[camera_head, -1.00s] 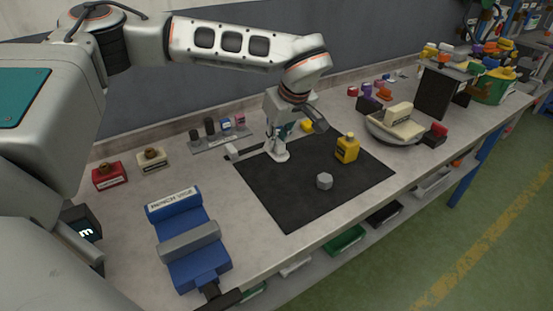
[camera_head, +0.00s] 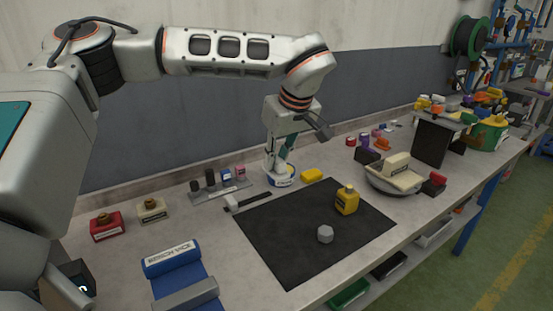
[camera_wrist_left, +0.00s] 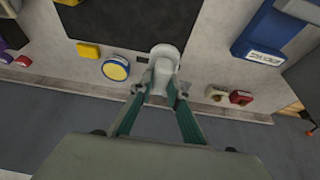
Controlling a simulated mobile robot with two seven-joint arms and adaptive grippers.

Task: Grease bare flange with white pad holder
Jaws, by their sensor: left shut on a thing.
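My left gripper (camera_head: 277,160) is shut on the white pad holder (camera_wrist_left: 164,62), which shows as a pale rounded piece between the fingers in the left wrist view. In the head view the gripper is low near the back of the bench, overlapping a round blue-rimmed tin (camera_head: 284,182). In the wrist view the tin (camera_wrist_left: 115,69) has a yellow top and lies just left of the holder, apart from it in the picture. The height of the holder's pad above the bench is unclear. I cannot clearly identify the bare flange. My right gripper is not in view.
A black mat (camera_head: 290,260) bears a yellow bottle (camera_head: 347,200) and a grey hexagonal piece (camera_head: 325,234). A yellow block (camera_head: 312,175) lies behind it. A blue bench vice (camera_head: 180,275) stands front left. A bowl (camera_head: 378,182) with a cream block is at right.

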